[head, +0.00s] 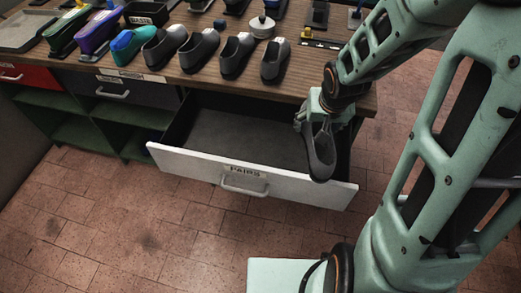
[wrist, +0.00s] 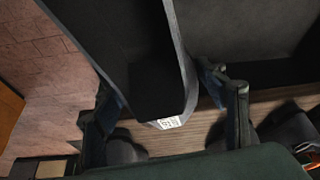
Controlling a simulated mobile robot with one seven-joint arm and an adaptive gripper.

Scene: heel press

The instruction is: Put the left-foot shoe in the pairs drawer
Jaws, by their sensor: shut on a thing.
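My gripper (head: 314,117) is shut on a dark grey shoe (head: 320,152), gripping it near the heel end. The shoe hangs with its toe pointing down, over the right end of the open pairs drawer (head: 250,169). In the wrist view the shoe (wrist: 145,60) lies between the two fingers (wrist: 170,100), with a small white label at its heel. The drawer has a white front marked PAIRS and its visible floor is bare. Whether the shoe touches the drawer cannot be told.
Several grey shoes (head: 201,50) stand in a row on the wooden bench top (head: 178,74), with purple, green and teal ones at the left. A closed dark drawer (head: 125,90) and green shelves (head: 85,138) are left of the open drawer. The tiled floor in front is clear.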

